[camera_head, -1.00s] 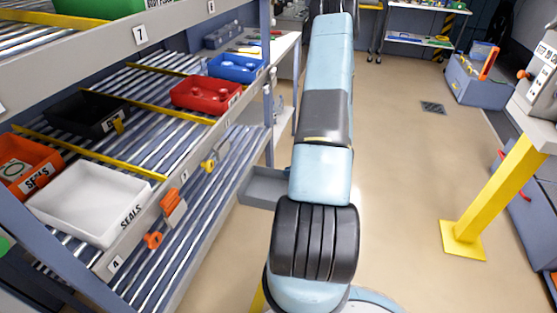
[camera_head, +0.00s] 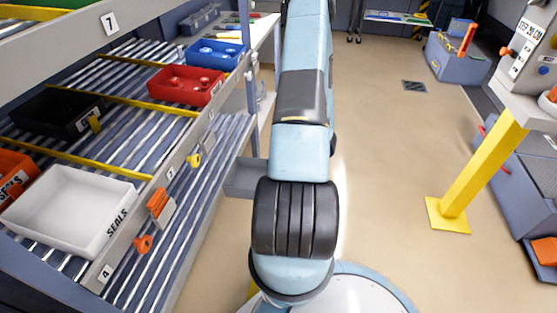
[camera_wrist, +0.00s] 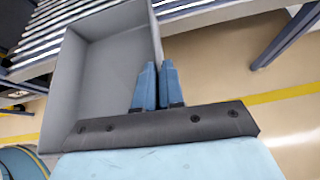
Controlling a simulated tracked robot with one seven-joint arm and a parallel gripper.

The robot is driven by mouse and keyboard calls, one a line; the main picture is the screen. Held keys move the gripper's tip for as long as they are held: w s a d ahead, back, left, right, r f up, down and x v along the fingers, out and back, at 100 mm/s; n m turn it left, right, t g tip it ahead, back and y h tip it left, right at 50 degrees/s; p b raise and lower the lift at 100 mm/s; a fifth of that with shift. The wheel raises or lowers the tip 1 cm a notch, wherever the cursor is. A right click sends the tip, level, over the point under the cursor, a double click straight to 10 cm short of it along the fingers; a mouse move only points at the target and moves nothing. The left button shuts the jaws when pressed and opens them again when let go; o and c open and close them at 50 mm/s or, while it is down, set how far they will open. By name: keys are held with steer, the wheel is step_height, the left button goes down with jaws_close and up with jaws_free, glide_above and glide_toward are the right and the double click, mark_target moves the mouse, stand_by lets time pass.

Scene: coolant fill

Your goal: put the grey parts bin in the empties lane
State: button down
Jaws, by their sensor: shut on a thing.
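The grey parts bin (camera_head: 245,178) shows left of my arm in the head view, beside the rack's lower level and partly hidden by the arm. In the wrist view the open, empty-looking grey bin (camera_wrist: 108,62) fills the upper left. My gripper (camera_wrist: 158,68) is shut on the bin's right-hand wall, one finger inside and one outside. The fingers are hidden in the head view. The rack's lower roller level (camera_head: 190,215) looks bare where it shows. No label in view names the empties lane.
The upper rack level holds a white SEALS bin (camera_head: 70,207), a black bin (camera_head: 57,112), a red bin (camera_head: 186,86) and a blue bin (camera_head: 214,55). A yellow post (camera_head: 483,170) stands right. The floor between is clear. A rack leg (camera_wrist: 290,35) shows in the wrist view.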

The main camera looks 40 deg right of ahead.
steer(key=w+a+f, duration=0.1)
steer(key=w+a, duration=0.5)
steer(key=w, duration=0.2)
steer(key=w+a+f, duration=0.1)
steer(key=w+a, duration=0.4)
steer(key=w, duration=0.3)
steer(key=w+a+f, duration=0.2)
steer(key=w+a, duration=0.4)
steer(key=w, duration=0.2)
steer(key=shift+w+a, duration=0.2)
steer(key=shift+a, duration=0.15)
steer(key=shift+s+d+f, duration=0.1)
steer(key=shift+f, duration=1.1)
steer(key=c, duration=1.2)
jaws_free()
steer(key=shift+o, duration=0.2)
step_height(320, 180, up, 7)
